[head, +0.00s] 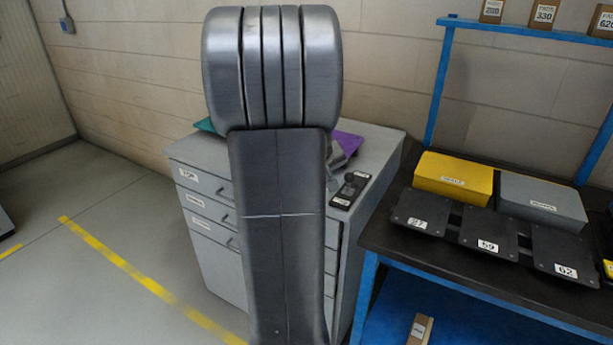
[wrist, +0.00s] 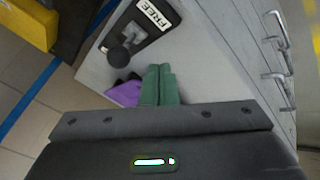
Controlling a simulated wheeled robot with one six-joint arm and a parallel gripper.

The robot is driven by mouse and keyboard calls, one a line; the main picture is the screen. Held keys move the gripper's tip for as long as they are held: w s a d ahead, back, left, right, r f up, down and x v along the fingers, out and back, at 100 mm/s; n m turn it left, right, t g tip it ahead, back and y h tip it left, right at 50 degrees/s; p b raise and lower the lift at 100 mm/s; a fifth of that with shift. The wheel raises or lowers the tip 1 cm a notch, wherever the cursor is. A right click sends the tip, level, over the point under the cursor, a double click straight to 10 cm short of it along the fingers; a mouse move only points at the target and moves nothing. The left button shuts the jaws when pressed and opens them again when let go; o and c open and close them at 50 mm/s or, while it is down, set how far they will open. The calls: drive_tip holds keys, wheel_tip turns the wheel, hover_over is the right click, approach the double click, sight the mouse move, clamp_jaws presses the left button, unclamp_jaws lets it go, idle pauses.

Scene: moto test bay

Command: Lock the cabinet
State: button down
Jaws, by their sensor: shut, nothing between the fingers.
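The grey drawer cabinet (head: 190,152) stands against the wall, partly hidden behind my arm in the head view. Its top (wrist: 215,60) and drawer handles show in the wrist view. On the top is a dark lock plate (head: 350,190) with small labels. In the wrist view the plate (wrist: 145,28) bears the label "FREE", a grey block and a dark round knob (wrist: 119,56). My gripper (wrist: 159,67) is shut and empty, its green fingers together over the cabinet top, near the knob and apart from it in the picture. My arm mostly hides the gripper in the head view.
A purple flat thing (head: 350,143) and a teal one (head: 204,125) lie at the back of the cabinet top. A blue-framed bench (head: 480,290) stands close at right, with a yellow box (head: 453,178), a grey box (head: 540,195) and numbered black plates.

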sight(349, 183)
drive_tip(key=shift+w+d+p, duration=0.2)
drive_tip(key=shift+d+p, duration=0.05)
drive_tip(key=shift+d, duration=0.35)
drive_tip(key=shift+w+d+p, duration=0.15)
drive_tip(key=shift+d+p, duration=0.05)
drive_tip(key=shift+d, duration=0.35)
drive_tip(key=shift+w+d+f, duration=0.25)
drive_tip(key=shift+d, duration=0.3)
drive_tip(key=shift+w, duration=0.1)
drive_tip(key=w+d, duration=0.1)
drive_tip(key=w+d+p, duration=0.1)
drive_tip(key=w, duration=0.1)
drive_tip(key=w+d+p, duration=0.1)
drive_tip(key=w, duration=0.1)
drive_tip(key=shift+w+d, duration=0.15)
drive_tip(key=shift+d, duration=0.2)
drive_tip(key=shift+r, duration=0.1)
drive_tip(key=shift+a, duration=0.1)
